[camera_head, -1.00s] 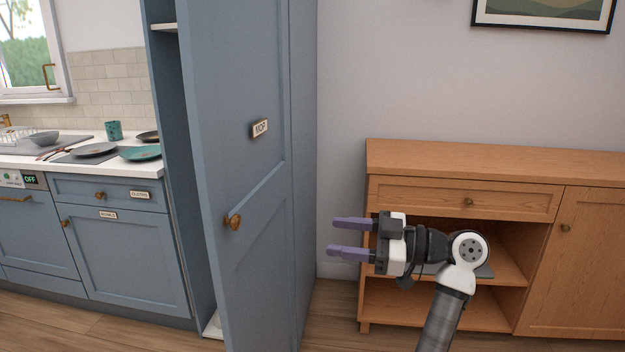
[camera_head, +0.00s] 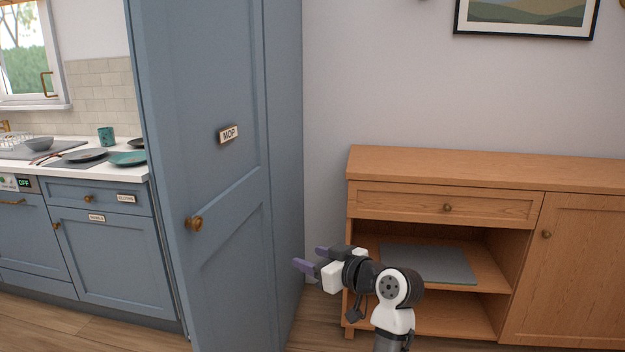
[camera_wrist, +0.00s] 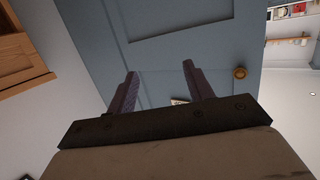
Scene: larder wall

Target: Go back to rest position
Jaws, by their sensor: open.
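My gripper (camera_head: 307,266) is open and empty in the head view, low between the tall blue cupboard and the wooden sideboard. Its purple fingers point left toward the cupboard. In the wrist view its two fingers (camera_wrist: 159,90) stand apart with nothing between them. Behind them is the blue cupboard door (camera_wrist: 185,58). The tall blue cupboard door (camera_head: 225,80) bears a MOP label (camera_head: 229,134) and a brass knob (camera_head: 194,223). The knob also shows right of the fingers in the wrist view (camera_wrist: 240,73).
The wooden sideboard (camera_head: 480,170) stands at right, with a grey flat panel (camera_head: 430,262) on its open shelf. A white counter (camera_head: 70,165) with plates and a teal cup (camera_head: 106,136) is at left. Bare floor (camera_head: 320,318) shows between cupboard and sideboard. A framed picture (camera_head: 525,15) hangs above.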

